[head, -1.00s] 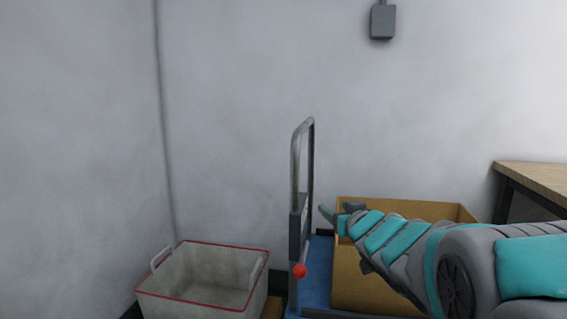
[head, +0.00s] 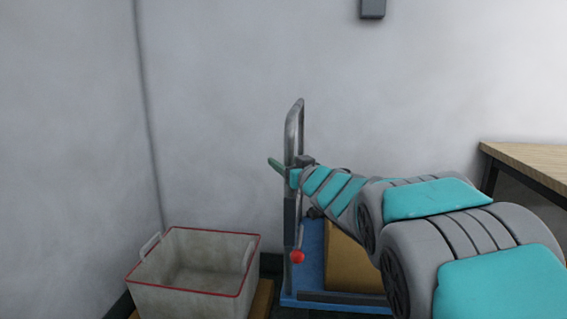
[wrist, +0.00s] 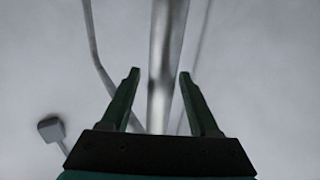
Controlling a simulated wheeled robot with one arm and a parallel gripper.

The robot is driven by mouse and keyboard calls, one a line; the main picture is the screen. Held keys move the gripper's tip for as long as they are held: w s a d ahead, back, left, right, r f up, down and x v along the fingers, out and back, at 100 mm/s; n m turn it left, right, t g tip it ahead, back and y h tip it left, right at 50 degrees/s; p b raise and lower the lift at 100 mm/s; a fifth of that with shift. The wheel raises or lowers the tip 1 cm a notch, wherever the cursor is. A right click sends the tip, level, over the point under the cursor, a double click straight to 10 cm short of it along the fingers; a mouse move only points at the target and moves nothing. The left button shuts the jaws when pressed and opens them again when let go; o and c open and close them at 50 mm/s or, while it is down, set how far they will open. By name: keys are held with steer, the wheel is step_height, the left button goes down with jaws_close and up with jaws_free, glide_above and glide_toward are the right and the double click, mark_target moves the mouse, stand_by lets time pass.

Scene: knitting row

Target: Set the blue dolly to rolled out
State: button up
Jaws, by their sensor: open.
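The blue dolly (head: 312,284) stands against the back wall, with a blue deck and an upright grey tube handle (head: 292,127) at its left end. A red ball knob (head: 297,257) sits low on the handle side. My gripper (head: 282,164) is at the upper part of the handle, with its fingers spread. In the wrist view the handle tube (wrist: 164,70) runs between the two open fingertips (wrist: 160,75), with gaps on both sides. My arm hides much of the dolly's deck.
A tan box (head: 350,265) rests on the dolly, partly behind my arm. A grey bin with a red rim (head: 195,290) stands left of the dolly. A wooden table (head: 530,165) is at the right. A grey wall box (head: 372,8) hangs above.

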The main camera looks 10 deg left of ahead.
steer(key=shift+w+a, duration=0.3)
steer(key=shift+w, duration=0.15)
steer(key=shift+c, duration=0.4)
jaws_close()
stand_by(0.8)
